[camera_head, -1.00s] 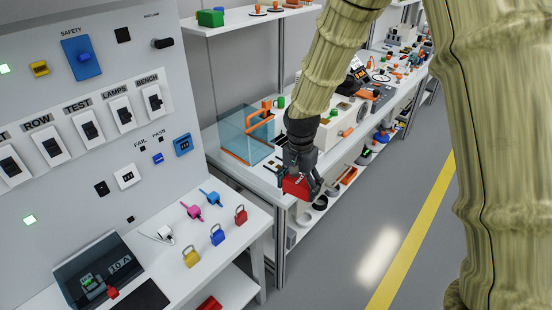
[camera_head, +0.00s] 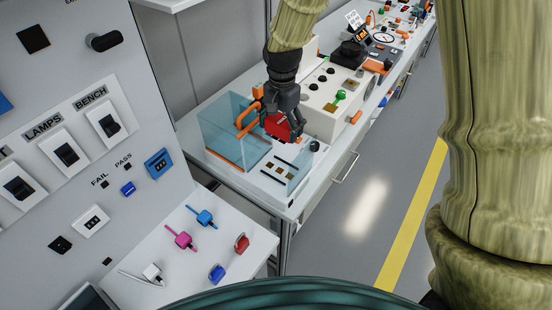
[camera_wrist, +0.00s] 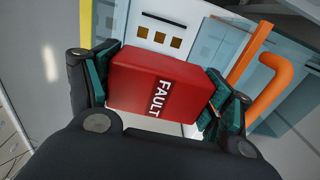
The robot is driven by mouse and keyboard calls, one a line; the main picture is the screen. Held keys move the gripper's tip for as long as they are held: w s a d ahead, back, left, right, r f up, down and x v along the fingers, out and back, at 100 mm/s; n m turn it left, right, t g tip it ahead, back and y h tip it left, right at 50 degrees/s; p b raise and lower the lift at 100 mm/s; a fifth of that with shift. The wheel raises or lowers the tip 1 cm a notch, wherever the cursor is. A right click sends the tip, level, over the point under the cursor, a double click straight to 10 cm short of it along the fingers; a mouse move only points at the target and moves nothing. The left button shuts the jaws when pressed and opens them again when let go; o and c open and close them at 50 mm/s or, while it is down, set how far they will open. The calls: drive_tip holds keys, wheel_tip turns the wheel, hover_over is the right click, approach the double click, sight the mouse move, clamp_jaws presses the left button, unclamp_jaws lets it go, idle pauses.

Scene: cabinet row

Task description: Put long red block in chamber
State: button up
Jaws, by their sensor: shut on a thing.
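The red block (camera_wrist: 160,85) has the white word FAULT on its face. My gripper (camera_head: 282,112) is shut on it, with a finger pad on each side in the wrist view. In the head view the red block (camera_head: 279,125) hangs under the fingers, above the right part of the chamber's base. The chamber (camera_head: 236,128) is a clear blue-tinted box with an orange handle (camera_head: 247,116). Its white base plate (camera_head: 262,176) carries small gold squares and dark slots. Whether the block touches anything below is hard to tell.
A white instrument box (camera_head: 318,100) with dark knobs and a green lever stands close behind my gripper. A panel with switches (camera_head: 68,150) is at the left. A shelf with coloured padlocks (camera_head: 217,272) is in front. The floor at the right is clear.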

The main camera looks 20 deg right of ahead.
sight(282, 139)
drive_tip(key=s+f, duration=0.1)
drive_tip(key=s+f+p, duration=0.1)
drive_tip(key=f, duration=0.1)
drive_tip(key=shift+a, duration=0.15)
drive_tip(key=f, duration=0.2)
drive_tip(key=f+p, duration=0.1)
drive_tip(key=f, duration=0.2)
drive_tip(key=w+f+p, duration=0.1)
drive_tip(key=f, duration=0.2)
drive_tip(key=shift+f, duration=0.2)
drive_tip(key=shift+w+f, duration=0.25)
drive_tip(key=shift+f, duration=0.3)
drive_tip(key=shift+s+f+p, duration=0.25)
drive_tip(key=shift+f+p, duration=0.15)
drive_tip(key=shift+w+f+p, duration=0.1)
drive_tip(key=shift+f+p, duration=0.3)
drive_tip(key=shift+f, duration=1.2)
drive_tip(key=shift+f, duration=0.2)
drive_tip(key=o, duration=1)
drive_tip(key=shift+c, duration=0.2)
drive_tip(key=shift+r, duration=0.1)
